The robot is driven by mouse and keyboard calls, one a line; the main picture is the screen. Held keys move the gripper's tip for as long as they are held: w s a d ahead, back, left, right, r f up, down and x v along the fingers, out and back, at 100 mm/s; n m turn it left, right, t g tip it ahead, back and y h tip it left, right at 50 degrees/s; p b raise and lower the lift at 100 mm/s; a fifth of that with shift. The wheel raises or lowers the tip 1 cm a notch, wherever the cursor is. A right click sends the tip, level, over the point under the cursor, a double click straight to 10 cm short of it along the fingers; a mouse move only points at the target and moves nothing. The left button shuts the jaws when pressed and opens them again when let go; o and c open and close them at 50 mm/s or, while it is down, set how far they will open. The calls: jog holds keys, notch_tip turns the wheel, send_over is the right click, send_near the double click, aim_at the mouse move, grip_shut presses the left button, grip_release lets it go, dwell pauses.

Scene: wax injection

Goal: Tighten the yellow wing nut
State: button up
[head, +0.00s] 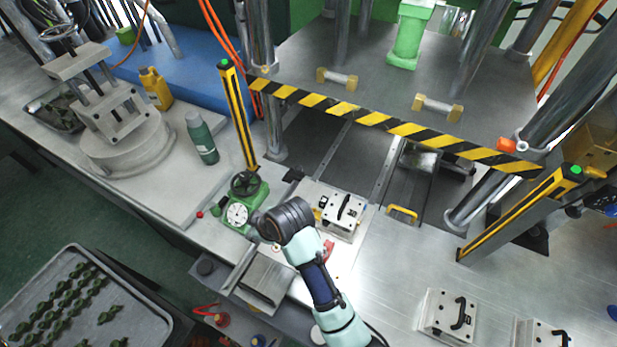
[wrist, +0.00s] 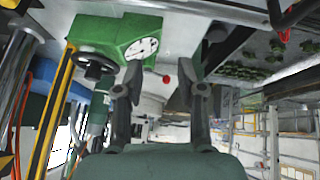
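A small yellow piece (head: 318,214) shows at the left edge of a metal mould block (head: 341,218) with a black handle; it may be the yellow wing nut, but it is too small to tell. My gripper (head: 258,221) is left of this block in the head view, close to the green dial gauge (head: 237,214), its fingers partly hidden by my wrist. In the wrist view my gripper (wrist: 160,88) is open, with nothing between its fingers. The gauge (wrist: 118,38) fills the upper left there, beyond the left finger. No wing nut is recognisable in the wrist view.
A black-and-yellow striped bar (head: 372,117) crosses the press front, with a yellow post (head: 238,115) at its left. A green bottle (head: 201,138) stands behind the gauge. More mould blocks (head: 447,315) lie at front right. A grey tray (head: 82,300) holds green parts.

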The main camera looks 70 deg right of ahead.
jog(key=s+d+r+g+y+p, duration=0.1)
jog(key=s+d+p, duration=0.1)
jog(key=s+d, duration=0.3)
jog(key=s+d+r+g+p, duration=0.1)
jog(key=s+d+r+p, duration=0.15)
jog(key=d, duration=0.45)
jog(key=p, duration=0.1)
send_near(309, 207)
jog(key=shift+y, duration=0.3)
jog(key=x, duration=0.3)
jog(key=b+x, duration=0.1)
jog(key=x, duration=0.5)
jog(key=shift+d, duration=0.3)
grip_shut()
